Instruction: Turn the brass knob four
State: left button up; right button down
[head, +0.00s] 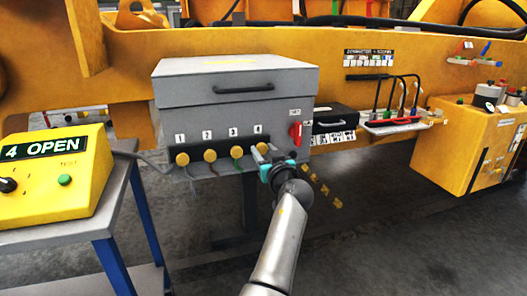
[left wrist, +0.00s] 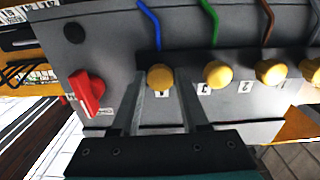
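The brass knob four (left wrist: 160,78) is a round knob on the front of the grey box (head: 228,88), above its "4" label in the upside-down left wrist view. In the head view it is mostly hidden behind my left gripper (head: 264,154). In the left wrist view my left gripper (left wrist: 161,100) is open, with one finger on each side of knob four. Gaps show between the fingers and the knob; I cannot tell how deep it sits between them. Knobs one (head: 182,159), two (head: 210,155) and three (head: 236,152) stand in a row left of it. My right gripper is not in view.
A red rotary switch (head: 295,134) is right of knob four. Coloured wires (left wrist: 152,24) run from the knob row. A yellow box reading "4 OPEN" (head: 44,149) stands on a cart at left. A black case (head: 333,122) and a tool rack (head: 396,124) are at right.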

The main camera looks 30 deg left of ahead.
pick_arm(q)
grip_shut()
